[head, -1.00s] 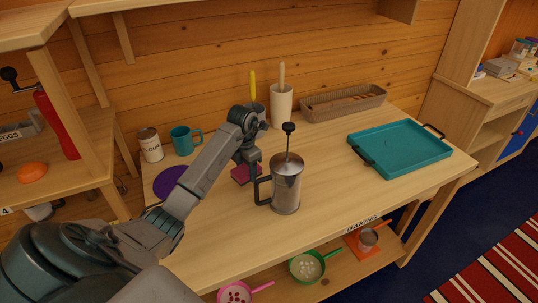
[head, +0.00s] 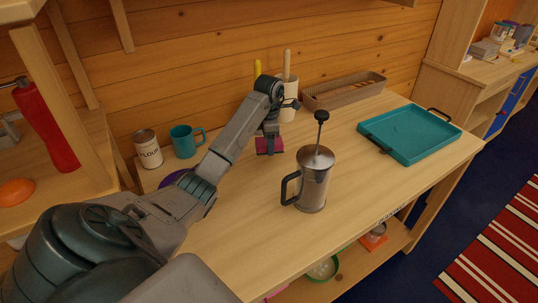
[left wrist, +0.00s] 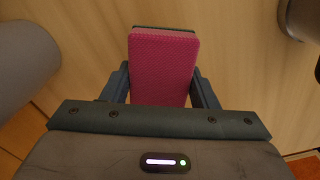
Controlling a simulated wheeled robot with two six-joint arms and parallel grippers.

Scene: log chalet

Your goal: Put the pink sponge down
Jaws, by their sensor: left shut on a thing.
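The pink sponge (head: 270,146) is at the end of my left arm in the head view, over the back middle of the wooden table (head: 243,222). In the left wrist view the sponge (left wrist: 162,66) is pink with a dark layer at its far edge. My left gripper (head: 269,142) is shut on it, with one finger on each side. I cannot tell whether the sponge touches the table top. My right gripper is not in view.
A French press (head: 314,180) stands just right of the sponge. A teal mug (head: 184,141), a flour tin (head: 147,149) and a partly hidden purple disc (head: 172,179) are to the left. A utensil holder (head: 289,103) and a basket (head: 345,91) stand behind. A teal tray (head: 412,134) lies right.

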